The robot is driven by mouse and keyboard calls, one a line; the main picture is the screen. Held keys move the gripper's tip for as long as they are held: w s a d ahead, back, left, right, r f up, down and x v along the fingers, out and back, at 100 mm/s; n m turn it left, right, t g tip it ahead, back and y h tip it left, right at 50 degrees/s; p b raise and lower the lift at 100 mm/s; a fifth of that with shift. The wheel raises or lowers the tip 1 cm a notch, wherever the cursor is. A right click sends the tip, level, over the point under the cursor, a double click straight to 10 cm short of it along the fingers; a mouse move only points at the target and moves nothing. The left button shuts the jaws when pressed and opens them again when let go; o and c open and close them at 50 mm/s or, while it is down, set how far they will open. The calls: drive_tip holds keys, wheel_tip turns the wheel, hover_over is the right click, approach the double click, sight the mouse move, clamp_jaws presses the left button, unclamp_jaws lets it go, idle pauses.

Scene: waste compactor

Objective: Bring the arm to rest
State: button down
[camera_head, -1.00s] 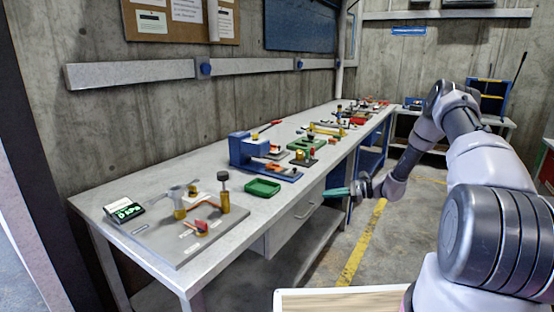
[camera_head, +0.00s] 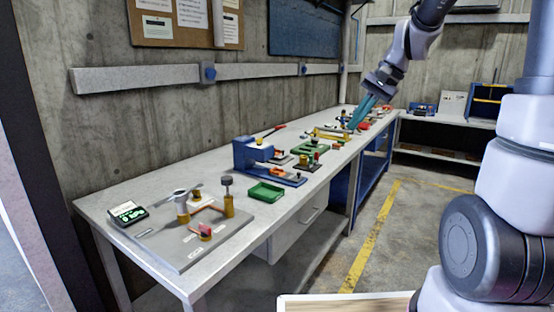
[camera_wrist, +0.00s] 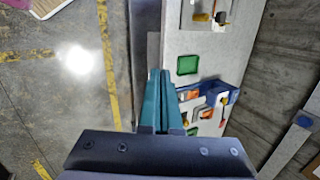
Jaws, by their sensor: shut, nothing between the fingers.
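My gripper (camera_head: 361,112) hangs from my raised arm at the upper right of the head view, with its teal fingers pointing down and to the left. In that view the fingers overlap the far part of the workbench, and they look clear of the things on it. In the wrist view the two teal fingers of my gripper (camera_wrist: 156,100) lie side by side, shut, with nothing between them. Below them in that view are the bench's front edge and the floor.
The long workbench (camera_head: 130,198) carries a grey plate with fittings (camera_head: 190,250), a green tray (camera_head: 266,192) and a blue vise-like device (camera_head: 252,153). A concrete wall (camera_head: 110,120) stands behind it. The floor (camera_head: 420,240) right of the bench is open, marked with yellow lines.

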drive_tip(key=s+d+r+n+t+h, duration=0.1)
drive_tip(key=s+d+r+t, duration=0.1)
drive_tip(key=s, duration=0.6)
drive_tip(key=s+d+r+n+t+h, duration=0.1)
drive_tip(key=s+d+r+t+h, duration=0.1)
drive_tip(key=s+r, duration=0.3)
drive_tip(key=shift+s+n+t, duration=0.4)
drive_tip(key=shift+s+t, duration=0.1)
drive_tip(key=shift+s, duration=1.65)
